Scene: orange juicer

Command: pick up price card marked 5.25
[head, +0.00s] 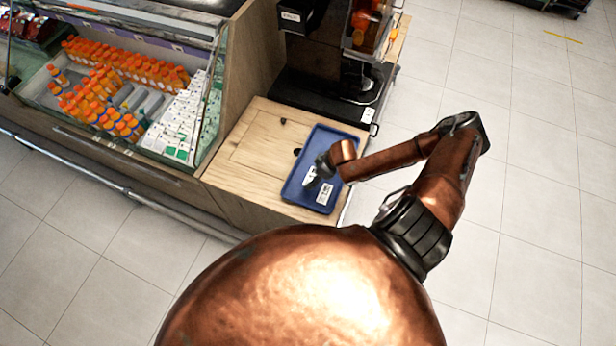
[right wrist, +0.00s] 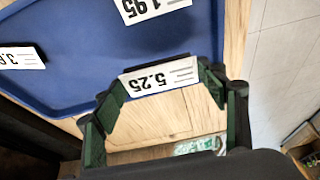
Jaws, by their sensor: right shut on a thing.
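The price card marked 5.25 (right wrist: 160,78) is between the fingertips of my right gripper (right wrist: 162,88) in the right wrist view. It is white and its print shows upside down there. The right gripper is shut on it, over the edge of the blue tray (right wrist: 70,75). In the head view my right gripper (head: 318,168) is over the same tray (head: 335,143), and its print is too small to read there. My left gripper is not in view.
A card marked 1.95 (right wrist: 150,8) and a card starting with 3 (right wrist: 20,58) lie in the tray. The tray is on a wooden counter (head: 255,160). A black juicer (head: 330,80) stands behind, and a bottle-filled display case (head: 205,135) is to the left.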

